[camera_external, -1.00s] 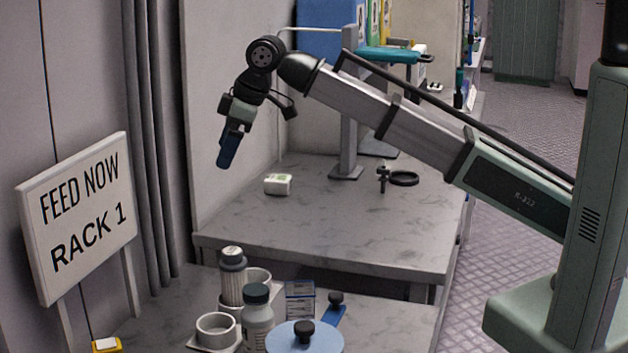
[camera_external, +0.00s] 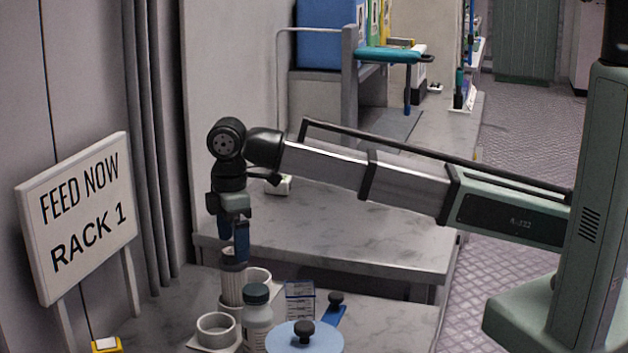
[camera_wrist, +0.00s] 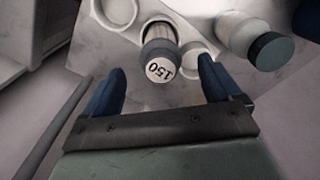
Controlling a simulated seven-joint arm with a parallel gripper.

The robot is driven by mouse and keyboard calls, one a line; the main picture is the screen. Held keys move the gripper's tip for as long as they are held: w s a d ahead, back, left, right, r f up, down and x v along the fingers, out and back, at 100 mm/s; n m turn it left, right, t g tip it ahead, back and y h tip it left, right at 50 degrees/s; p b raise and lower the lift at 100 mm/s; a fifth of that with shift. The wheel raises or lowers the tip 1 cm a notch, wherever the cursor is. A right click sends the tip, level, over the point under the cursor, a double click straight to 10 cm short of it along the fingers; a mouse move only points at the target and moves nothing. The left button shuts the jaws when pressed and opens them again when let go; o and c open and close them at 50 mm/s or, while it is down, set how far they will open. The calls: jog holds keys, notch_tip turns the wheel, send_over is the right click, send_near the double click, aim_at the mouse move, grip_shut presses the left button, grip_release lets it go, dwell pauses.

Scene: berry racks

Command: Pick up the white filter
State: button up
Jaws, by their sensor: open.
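A white ribbed cylinder with a grey collar, which looks like the white filter (camera_external: 232,290), stands upright among the items on the near bench. In the wrist view its round white top, marked "150" (camera_wrist: 161,70), faces the camera between the blue fingers. My gripper (camera_external: 238,255) points down just above the cylinder and hides part of its top. In the wrist view my gripper (camera_wrist: 162,74) is open, with a finger apart on each side of the cylinder and nothing held.
A white bottle with a dark cap (camera_external: 257,318) stands close right of the cylinder. White rings (camera_external: 216,330) stand around it. The "Feed now rack 1" sign (camera_external: 80,215) stands left.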

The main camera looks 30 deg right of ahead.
aim_at(231, 251)
jog(key=shift+a+f, duration=0.2)
jog(key=shift+f, duration=2.7)
jog(key=c, duration=1.5)
jog(key=shift+r, duration=0.15)
